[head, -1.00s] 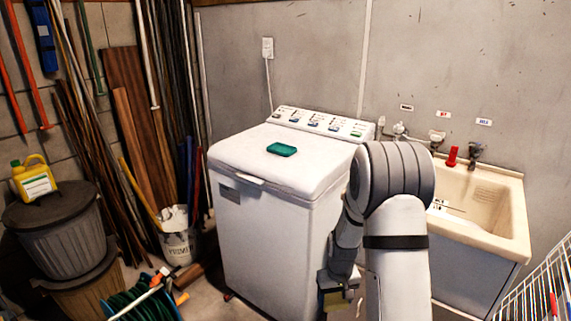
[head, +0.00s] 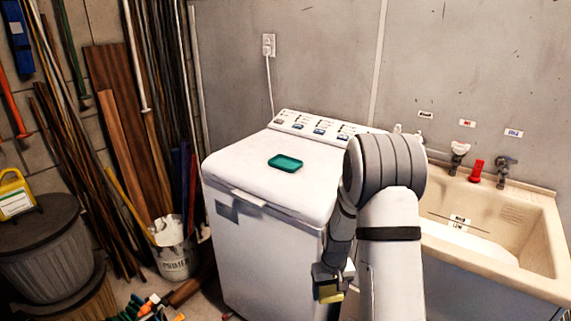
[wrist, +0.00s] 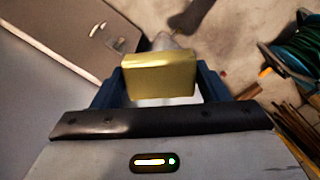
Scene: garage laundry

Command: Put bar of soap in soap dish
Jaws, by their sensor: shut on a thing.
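A yellow bar of soap (wrist: 158,76) is held between the fingers of my gripper (wrist: 160,88) in the wrist view. In the head view the soap (head: 330,293) shows low beside my arm, in front of the washing machine and below its top. My gripper (head: 332,276) is partly hidden there by my own arm. A green soap dish (head: 286,163) lies on the washing machine's white lid (head: 250,150), up and to the left of my gripper. The dish looks empty.
The washing machine (head: 262,255) stands ahead, with a control panel along its back. A beige sink (head: 535,225) is at the right. A bucket (head: 174,255), a dark bin (head: 45,250) and leaning boards (head: 120,150) crowd the left. The lid around the dish is clear.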

